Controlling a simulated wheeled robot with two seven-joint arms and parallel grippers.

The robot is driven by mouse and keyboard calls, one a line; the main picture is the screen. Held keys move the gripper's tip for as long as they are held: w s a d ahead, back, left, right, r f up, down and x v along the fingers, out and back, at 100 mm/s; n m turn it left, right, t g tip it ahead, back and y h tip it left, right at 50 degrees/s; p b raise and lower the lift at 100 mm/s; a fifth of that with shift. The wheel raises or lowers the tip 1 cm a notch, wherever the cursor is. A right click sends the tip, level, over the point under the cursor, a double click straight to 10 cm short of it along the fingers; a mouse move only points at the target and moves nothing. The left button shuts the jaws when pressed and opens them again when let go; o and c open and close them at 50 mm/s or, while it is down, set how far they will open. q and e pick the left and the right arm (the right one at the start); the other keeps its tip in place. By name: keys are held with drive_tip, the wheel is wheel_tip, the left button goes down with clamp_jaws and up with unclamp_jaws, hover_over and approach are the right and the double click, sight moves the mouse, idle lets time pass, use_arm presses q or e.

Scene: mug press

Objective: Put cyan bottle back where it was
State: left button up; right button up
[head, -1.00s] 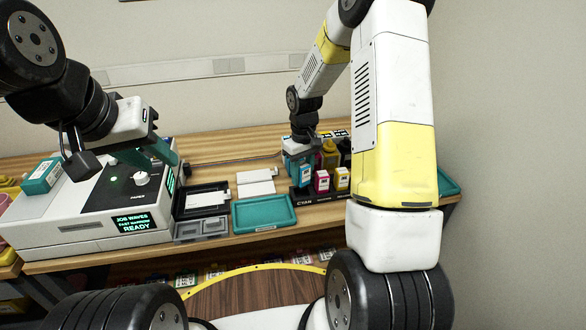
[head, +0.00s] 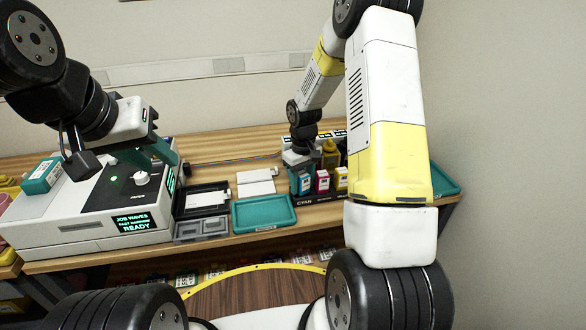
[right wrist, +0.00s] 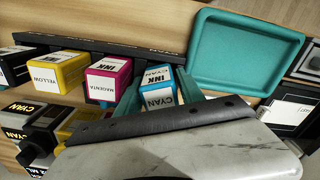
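The cyan bottle (head: 300,183) stands at the left end of the row of ink bottles, behind the CYAN label of the dark rack (head: 306,202). In the right wrist view the bottle (right wrist: 158,90) sits between the teal fingers of my right gripper (right wrist: 160,88), which flank it closely and appear to touch it. In the head view my right gripper is above and behind the bottle, its fingers mostly hidden. My left gripper (head: 148,154) hangs over the white machine (head: 95,205) with its teal fingers apart and nothing seen between them.
A magenta bottle (right wrist: 108,80) and a yellow bottle (right wrist: 62,72) stand beside the cyan one. More bottles, some labelled CYAN (right wrist: 20,112), stand behind. An empty teal tray (head: 264,213) lies left of the rack. White cards (head: 256,183) lie behind the tray.

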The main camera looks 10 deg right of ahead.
wheel_tip(320, 180, up, 12)
drive_tip(key=s+a+r+m+t+y, duration=0.1)
drive_tip(key=s+r+m+t, duration=0.25)
drive_tip(key=s+r, duration=1.15)
drive_tip(key=s+a+r+t+y, duration=0.1)
drive_tip(key=s+r+t, duration=0.1)
drive_tip(key=s, duration=0.7)
drive_tip(key=shift+s+r+m+t, duration=0.15)
drive_tip(key=shift+r+m+t, duration=0.2)
drive_tip(key=shift+r, duration=0.35)
